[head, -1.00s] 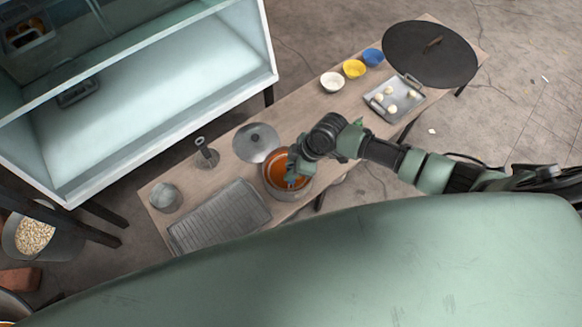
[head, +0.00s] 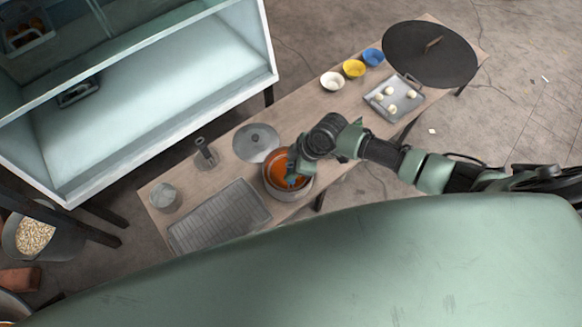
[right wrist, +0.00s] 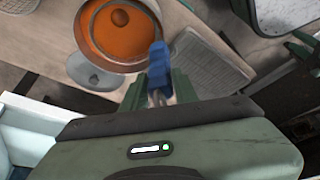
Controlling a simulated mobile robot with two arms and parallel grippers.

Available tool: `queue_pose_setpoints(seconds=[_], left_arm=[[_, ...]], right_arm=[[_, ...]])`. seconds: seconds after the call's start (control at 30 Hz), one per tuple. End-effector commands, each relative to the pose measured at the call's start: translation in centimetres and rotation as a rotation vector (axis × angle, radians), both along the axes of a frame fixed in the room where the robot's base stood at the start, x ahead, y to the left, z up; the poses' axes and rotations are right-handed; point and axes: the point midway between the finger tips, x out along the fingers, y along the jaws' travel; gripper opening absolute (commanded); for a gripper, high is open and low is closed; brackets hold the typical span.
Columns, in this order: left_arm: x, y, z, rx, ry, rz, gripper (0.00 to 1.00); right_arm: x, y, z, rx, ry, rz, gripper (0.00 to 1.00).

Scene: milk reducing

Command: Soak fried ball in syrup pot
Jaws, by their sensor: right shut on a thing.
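The syrup pot (head: 277,191) stands on the long wooden table and holds orange syrup. My right gripper (head: 292,179) is over the pot's right part, its tips low at the syrup. Several pale balls (head: 390,94) lie on a tray (head: 374,108). My left gripper is not in view.
A grey lid (head: 256,143) lies beside the pot, and a ribbed metal tray (head: 220,215) lies left of it. A metal canister (head: 164,197) and a handled tool (head: 205,152) stand nearby. White, yellow and blue bowls (head: 354,69) and a large dark disc (head: 430,60) are farther right.

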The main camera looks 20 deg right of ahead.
Motion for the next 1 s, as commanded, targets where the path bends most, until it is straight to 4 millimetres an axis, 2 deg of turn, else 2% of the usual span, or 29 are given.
queue_pose_setpoints(seconds=[0.47,1.0], left_arm=[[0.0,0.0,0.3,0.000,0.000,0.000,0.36],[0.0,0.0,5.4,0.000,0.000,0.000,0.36]], right_arm=[[0.1,0.0,0.4,0.001,-0.003,0.000,0.00],[0.1,0.0,5.6,0.001,-0.003,0.000,0.00]])
